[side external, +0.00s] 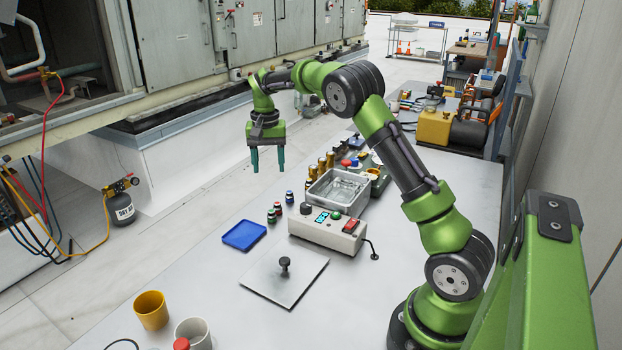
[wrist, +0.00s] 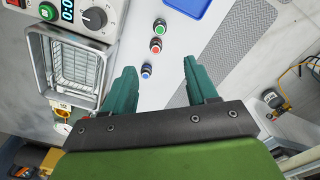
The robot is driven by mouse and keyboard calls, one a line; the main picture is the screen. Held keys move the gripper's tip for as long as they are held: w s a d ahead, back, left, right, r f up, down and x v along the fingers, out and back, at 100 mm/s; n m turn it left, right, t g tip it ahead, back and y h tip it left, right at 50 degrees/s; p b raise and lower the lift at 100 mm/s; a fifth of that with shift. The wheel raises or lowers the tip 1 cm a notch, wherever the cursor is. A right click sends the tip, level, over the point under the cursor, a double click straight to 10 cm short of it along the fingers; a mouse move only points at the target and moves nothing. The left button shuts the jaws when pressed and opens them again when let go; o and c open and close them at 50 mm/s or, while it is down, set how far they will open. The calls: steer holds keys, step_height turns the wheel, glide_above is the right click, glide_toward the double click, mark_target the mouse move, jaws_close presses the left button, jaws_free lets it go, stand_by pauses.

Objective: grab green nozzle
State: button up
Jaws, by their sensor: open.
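The green nozzle (wrist: 160,25) is a small dark piece with a green top, standing on the grey table. It is the one nearest the blue tray, in a short row with a red nozzle (wrist: 156,45) and a blue nozzle (wrist: 147,70). In the side external view the green nozzle (side external: 271,216) is at the near end of that row. My gripper (side external: 267,165) is open and empty, pointing down, well above the table. In the wrist view the gripper (wrist: 160,66) has the blue nozzle showing between its fingers, with the green one farther up the picture.
A blue tray (side external: 244,236) lies left of the row. A control box (side external: 328,231) and metal basin (side external: 340,187) stand to the right. Several brass pieces (side external: 322,165) stand behind. A metal plate with a knob (side external: 284,280) and a yellow cup (side external: 151,310) are nearer the camera.

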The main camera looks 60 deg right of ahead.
steer(key=r, duration=0.2)
glide_above(272, 210)
steer(key=shift+m, duration=0.3)
steer(key=f, duration=1.1)
steer(key=shift+w+f, duration=0.35)
steer(key=shift+w, duration=0.05)
steer(key=shift+s+a+f, duration=0.1)
steer(key=shift+s+f, duration=0.1)
steer(key=shift+f, duration=1.15)
steer(key=shift+s+f, duration=0.2)
steer(key=shift+f, duration=1.15)
steer(key=shift+c, duration=0.3)
jaws_close()
